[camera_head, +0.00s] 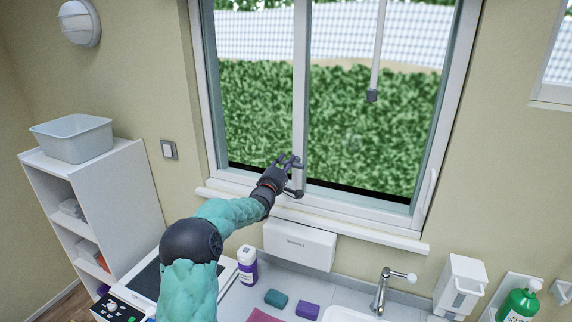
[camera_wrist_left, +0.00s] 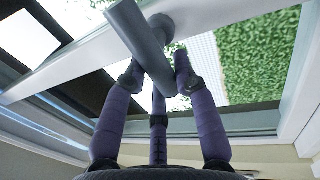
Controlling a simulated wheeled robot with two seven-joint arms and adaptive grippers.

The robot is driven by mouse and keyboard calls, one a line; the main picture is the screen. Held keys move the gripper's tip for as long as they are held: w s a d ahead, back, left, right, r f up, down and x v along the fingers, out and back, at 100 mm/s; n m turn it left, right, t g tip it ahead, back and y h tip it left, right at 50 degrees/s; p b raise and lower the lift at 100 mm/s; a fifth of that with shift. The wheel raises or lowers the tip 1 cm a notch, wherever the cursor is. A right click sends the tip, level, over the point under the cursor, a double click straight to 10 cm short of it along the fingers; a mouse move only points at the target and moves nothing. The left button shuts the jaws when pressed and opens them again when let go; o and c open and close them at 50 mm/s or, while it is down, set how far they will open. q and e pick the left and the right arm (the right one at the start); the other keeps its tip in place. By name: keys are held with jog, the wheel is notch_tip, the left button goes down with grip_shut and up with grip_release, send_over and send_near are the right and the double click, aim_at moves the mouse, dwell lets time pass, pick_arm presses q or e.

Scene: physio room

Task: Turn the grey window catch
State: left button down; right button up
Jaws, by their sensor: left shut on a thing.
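The grey window catch (camera_wrist_left: 140,45) is a smooth grey bar on a round base, fixed to the white window frame, in the left wrist view. It slants from upper left to lower centre there. My left gripper (camera_wrist_left: 158,80) has its purple fingers closed around the lower part of the bar, on both sides of it. In the head view my left gripper (camera_head: 287,165) is at the window's middle upright, just above the sill. The gripper and wrist hide most of the catch there. My right gripper is in neither view.
The window sill (camera_head: 350,233) runs below the catch, with a white wall box (camera_head: 300,245) under it. A tap (camera_head: 382,290), a purple-labelled bottle (camera_head: 247,266) and two small blocks stand on the counter. A white shelf unit (camera_head: 120,195) stands at left.

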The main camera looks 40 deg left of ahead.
pick_arm(q)
jog(key=shift+f, duration=0.2)
jog(key=c, duration=0.9)
grip_release()
jog(key=shift+c, duration=0.2)
jog(key=shift+r, duration=0.1)
jog(key=v, duration=1.2)
